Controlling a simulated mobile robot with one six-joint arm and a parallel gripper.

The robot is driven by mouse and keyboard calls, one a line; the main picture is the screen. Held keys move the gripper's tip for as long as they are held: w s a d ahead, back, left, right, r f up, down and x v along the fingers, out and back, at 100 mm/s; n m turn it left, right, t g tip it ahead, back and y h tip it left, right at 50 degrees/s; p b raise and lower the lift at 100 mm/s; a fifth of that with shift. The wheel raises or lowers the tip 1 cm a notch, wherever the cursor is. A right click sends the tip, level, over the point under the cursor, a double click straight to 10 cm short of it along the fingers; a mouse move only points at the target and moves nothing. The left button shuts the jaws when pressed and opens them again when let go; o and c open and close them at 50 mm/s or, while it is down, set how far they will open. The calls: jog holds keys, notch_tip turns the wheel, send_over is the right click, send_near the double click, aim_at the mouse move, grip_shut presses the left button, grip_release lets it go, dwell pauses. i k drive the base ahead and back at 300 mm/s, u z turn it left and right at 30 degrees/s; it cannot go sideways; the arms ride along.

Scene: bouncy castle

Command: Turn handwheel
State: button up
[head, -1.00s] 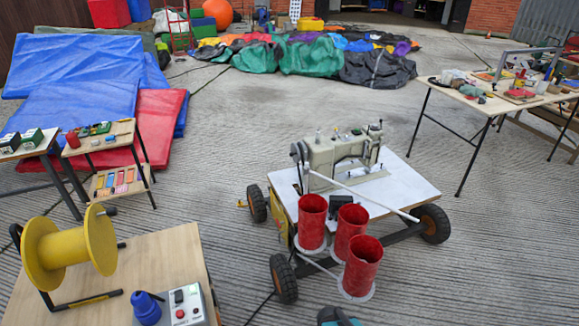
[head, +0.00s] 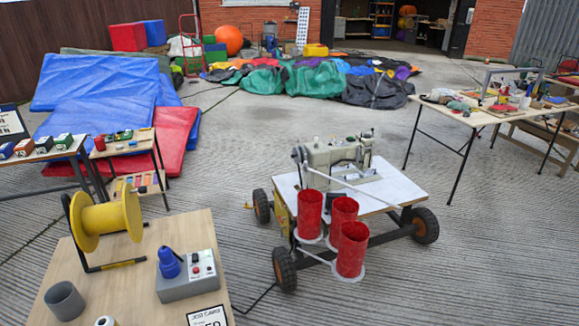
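A pale grey-green sewing machine (head: 338,157) stands on a white-topped wheeled cart in the middle of the head view. A small round dark-and-grey part at its left end (head: 299,154) looks like the handwheel; it is too small to make out in detail. I cannot tell its turn angle. My gripper is not in view, so I cannot tell how it stands relative to the machine.
The cart (head: 398,191) has black tyres and red cylinders (head: 310,214) at its near side. A wooden bench (head: 150,240) with a yellow spool (head: 107,219) stands front left. A cluttered table (head: 456,112) stands right. Concrete around the cart is mostly open.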

aim_at(296, 154)
jog(key=u, duration=0.6)
jog(key=k, duration=0.25)
jog(key=z, duration=1.85)
jog(key=i, duration=1.3)
jog(key=u, duration=0.75)
